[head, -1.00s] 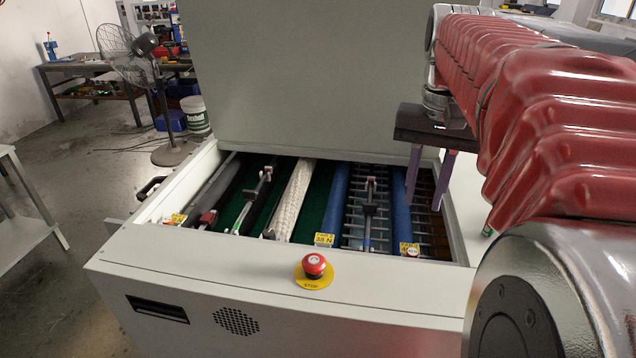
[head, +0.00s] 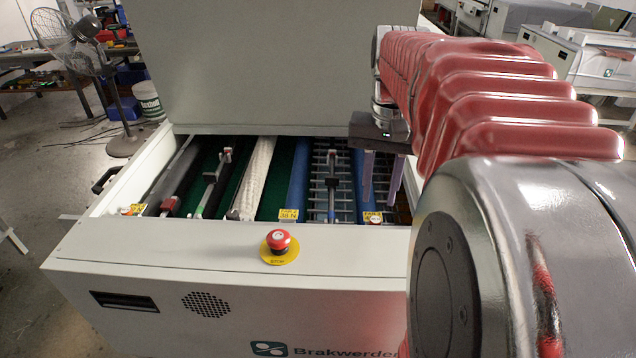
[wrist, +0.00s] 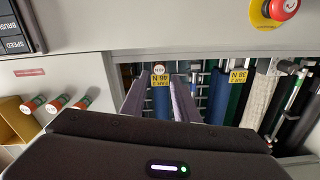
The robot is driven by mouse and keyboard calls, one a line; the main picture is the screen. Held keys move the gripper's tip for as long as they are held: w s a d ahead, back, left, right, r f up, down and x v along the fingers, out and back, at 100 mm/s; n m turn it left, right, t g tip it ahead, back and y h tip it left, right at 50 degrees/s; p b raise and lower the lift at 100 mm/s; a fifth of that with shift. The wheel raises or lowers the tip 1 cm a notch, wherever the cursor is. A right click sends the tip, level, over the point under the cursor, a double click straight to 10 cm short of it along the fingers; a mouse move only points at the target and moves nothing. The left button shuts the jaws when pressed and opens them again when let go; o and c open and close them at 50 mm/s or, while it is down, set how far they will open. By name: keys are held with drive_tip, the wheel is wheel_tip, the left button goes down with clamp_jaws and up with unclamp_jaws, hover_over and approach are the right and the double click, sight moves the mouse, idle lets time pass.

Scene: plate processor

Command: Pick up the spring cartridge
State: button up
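In the head view my arm hides that spot. My gripper (head: 380,203) hangs over the right end of the open machine bay, its two purple fingers pointing down. In the wrist view my gripper (wrist: 162,82) has its fingers apart with nothing between them. The cylinders are to the left of the fingers, clear of them.
The machine's front housing (head: 180,250) carries a red stop button (head: 278,240). The bay holds dark, white and blue rollers (head: 298,180) with yellow tags. A yellowish bin (wrist: 15,120) sits left of the cylinders. The raised grey cover (head: 250,65) stands behind the bay.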

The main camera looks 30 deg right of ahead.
sight(376, 219)
drive_tip(key=shift+f, duration=0.7)
drive_tip(key=shift+d+f, duration=0.1)
drive_tip(key=shift+f, duration=2.5)
drive_tip(key=shift+c, duration=0.3)
clamp_jaws()
